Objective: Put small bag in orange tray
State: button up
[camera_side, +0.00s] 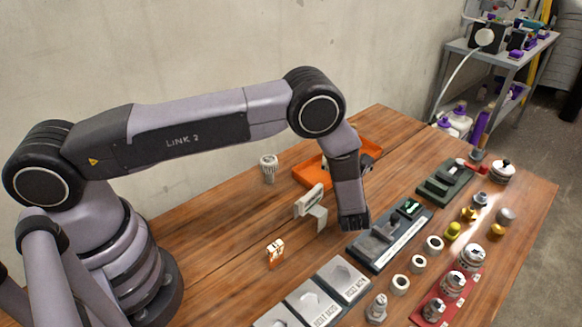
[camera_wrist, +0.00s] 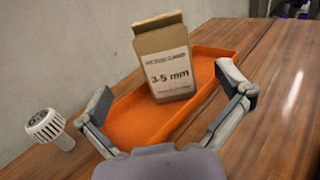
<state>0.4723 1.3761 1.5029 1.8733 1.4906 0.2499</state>
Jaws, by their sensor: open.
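The small bag (camera_wrist: 165,62) is tan with a pale label reading "3-5 mm". In the wrist view it stands slightly tilted between my finger pads, its lower end seen against the orange tray (camera_wrist: 128,128). I cannot tell whether its base touches the tray floor. My gripper (camera_wrist: 167,84) is open, with a visible gap on each side of the bag. In the side view the orange tray (camera_side: 306,176) lies at the back of the table, partly hidden by my arm. I cannot make out the bag clearly there.
A white ribbed cap (camera_wrist: 48,126) stands left of the tray. A small orange-and-white box (camera_side: 275,252) stands on the table's near side. Grey holders (camera_side: 388,236), rings, bottles and a red rack (camera_side: 440,305) fill the right and front. Bare wood lies right of the tray.

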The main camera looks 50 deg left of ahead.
jog(key=s+a+r+n+g+h, duration=0.1)
jog(key=s+a+r+n+g, duration=0.35)
jog(key=r, duration=0.35)
jog(key=s+a+r+n+g, duration=0.3)
jog(key=s+a+r+n, duration=0.15)
jog(key=r, duration=0.35)
jog(key=s+a+r+n+g+h, duration=0.1)
jog(key=s+a+r+n+g, duration=0.4)
jog(key=r, duration=0.3)
jog(key=s+d+r+n+t+h, duration=0.1)
jog(key=s+d+r+n+h, duration=0.1)
jog(key=s, duration=0.6)
jog(key=s+d+r+n+t+h, duration=0.2)
jog(key=s+n+h, duration=0.3)
jog(key=s, duration=0.4)
jog(key=s+d+r+n+t+h, duration=0.2)
jog(key=s+r+n+h, duration=0.1)
jog(key=s+n, duration=0.3)
jog(key=shift+s+d+r+h, duration=0.3)
jog(key=shift+s+d+h, duration=0.1)
jog(key=shift+s, duration=0.85)
